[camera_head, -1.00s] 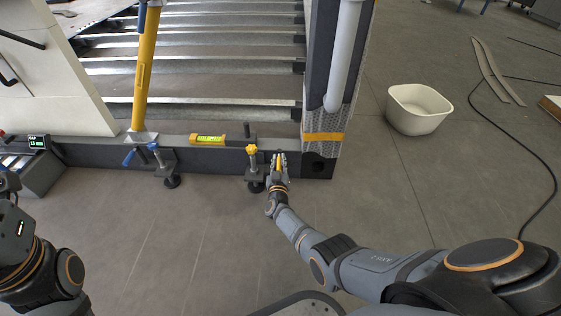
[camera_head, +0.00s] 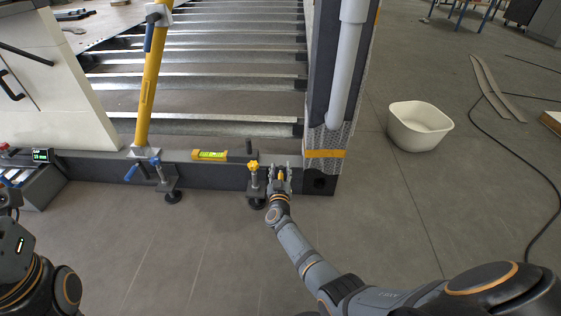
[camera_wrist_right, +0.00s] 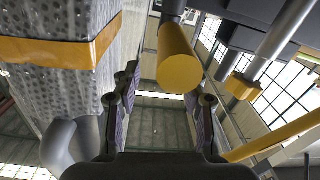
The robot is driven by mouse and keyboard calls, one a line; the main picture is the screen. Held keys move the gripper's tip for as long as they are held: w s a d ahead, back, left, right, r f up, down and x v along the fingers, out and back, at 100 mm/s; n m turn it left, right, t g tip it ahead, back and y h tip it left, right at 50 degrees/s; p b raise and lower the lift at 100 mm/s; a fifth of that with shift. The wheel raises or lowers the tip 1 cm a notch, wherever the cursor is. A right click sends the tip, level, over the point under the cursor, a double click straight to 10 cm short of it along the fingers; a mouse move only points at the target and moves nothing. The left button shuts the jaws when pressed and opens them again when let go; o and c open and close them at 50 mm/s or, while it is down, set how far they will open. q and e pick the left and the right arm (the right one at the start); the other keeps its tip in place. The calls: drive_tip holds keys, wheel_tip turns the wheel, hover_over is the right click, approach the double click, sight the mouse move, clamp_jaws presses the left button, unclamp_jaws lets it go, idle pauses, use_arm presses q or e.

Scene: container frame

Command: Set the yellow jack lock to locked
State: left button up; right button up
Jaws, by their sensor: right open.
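The jack (camera_head: 255,184) with a yellow star knob stands at the front beam, left of my right gripper. A yellow-ended cylinder (camera_wrist_right: 180,66) on a dark stem, apparently the lock handle, shows in the right wrist view. It lies ahead of my right gripper, above and right of the middle of the finger gap. In the head view a small yellow piece (camera_head: 281,175) shows between the fingers. My right gripper (camera_head: 281,170) is open; its fingers (camera_wrist_right: 160,98) stand apart with no visible grip on the handle. My left gripper is mostly cut off at the left edge.
The mesh-wrapped corner post (camera_head: 326,142) with its orange band stands close by my right gripper. A second jack (camera_head: 166,180) with blue handles, a spirit level (camera_head: 210,156) and a yellow prop (camera_head: 148,90) are further left. A white tub (camera_head: 419,127) stands right.

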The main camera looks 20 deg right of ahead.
sight(280, 175)
drive_tip(key=shift+r, duration=2.8)
